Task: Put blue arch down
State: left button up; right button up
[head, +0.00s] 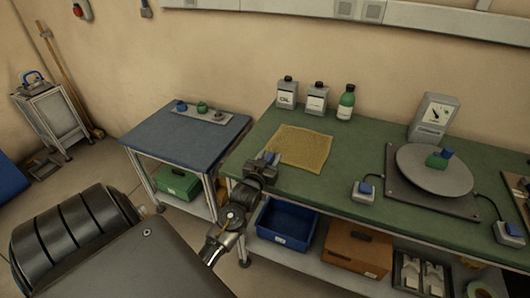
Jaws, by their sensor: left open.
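My left gripper (267,160) is open, just above the left end of the green workbench (330,185), left of the yellow cloth. I see nothing held between its fingers. A small blue piece (181,106) sits on a grey strip (215,116) on the blue side table. Another small blue piece (447,153) rests on or against a green piece (435,161) on the round grey turntable (435,178). Both are too small to tell which one is an arch. My right gripper is not in view.
The yellow cloth (300,148) lies flat on the bench. Bottles (346,103) stand behind it, and a dial meter (434,115) stands behind the turntable. A blue-topped switch box (364,190) is near the front edge. The blue table's front (180,140) is clear.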

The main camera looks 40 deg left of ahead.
pick_arm(q)
jog(key=b+v, duration=0.2)
jog(key=v, duration=1)
jog(key=shift+w, duration=0.1)
